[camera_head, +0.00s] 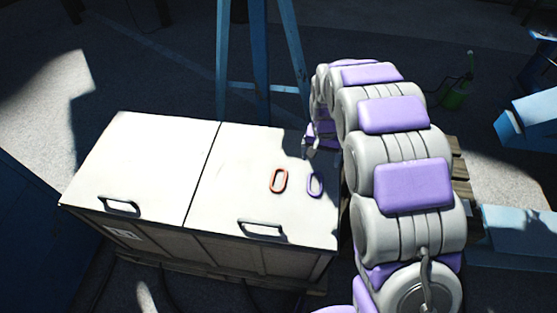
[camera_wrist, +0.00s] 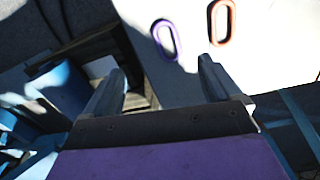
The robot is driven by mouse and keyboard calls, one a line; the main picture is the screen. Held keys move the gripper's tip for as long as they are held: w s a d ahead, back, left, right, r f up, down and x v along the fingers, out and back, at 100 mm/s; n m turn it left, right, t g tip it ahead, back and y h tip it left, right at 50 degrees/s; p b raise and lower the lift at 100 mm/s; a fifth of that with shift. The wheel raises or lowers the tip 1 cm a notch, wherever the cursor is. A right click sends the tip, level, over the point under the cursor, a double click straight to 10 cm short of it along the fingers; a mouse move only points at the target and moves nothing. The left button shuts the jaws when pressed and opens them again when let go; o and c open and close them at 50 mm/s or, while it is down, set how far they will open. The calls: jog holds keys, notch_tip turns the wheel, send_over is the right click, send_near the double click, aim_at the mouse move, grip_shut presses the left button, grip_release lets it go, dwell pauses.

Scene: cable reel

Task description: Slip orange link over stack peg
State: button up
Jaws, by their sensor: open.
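The orange link (camera_head: 273,181) is an oval ring lying flat on the right half of the white box top. It also shows at the upper edge of the wrist view (camera_wrist: 213,24). A purple link (camera_head: 310,184) lies just right of it in the head view and left of it in the wrist view (camera_wrist: 157,38). My gripper (camera_wrist: 160,72) is open and empty, with its two fingers apart. In the head view my gripper (camera_head: 307,145) is near the back right corner of the box, behind both links. I cannot make out the stack peg in either view.
The white box (camera_head: 140,160) has two lid halves and black handles (camera_head: 262,230) at its front. Blue posts (camera_head: 257,60) stand behind it. My arm covers the area to the right of the box. A wooden pallet (camera_head: 459,170) shows past my arm. The left lid half is clear.

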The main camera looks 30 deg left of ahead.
jog(key=n+p, duration=0.1)
send_over(279, 181)
notch_tip(279, 181, down, 12)
jog(key=shift+y, duration=0.3)
jog(key=f, duration=0.4)
jog(key=f+b, duration=0.1)
jog(key=f, duration=0.2)
jog(key=shift+w+d, duration=0.15)
jog(key=shift+d, duration=0.15)
jog(key=shift+a+f, duration=0.8)
jog(key=shift+f, duration=0.3)
jog(key=shift+d, duration=0.45)
jog(key=shift+d+r, duration=0.2)
jog(key=shift+d, duration=0.05)
jog(key=c, duration=0.3)
jog(key=shift+a+f, duration=0.1)
jog(key=shift+a, duration=0.4)
jog(key=c, duration=0.6)
jog(key=shift+d, duration=0.15)
jog(key=c, duration=0.5)
jog(key=shift+r+p, duration=1)
jog(key=shift+r, duration=2.55)
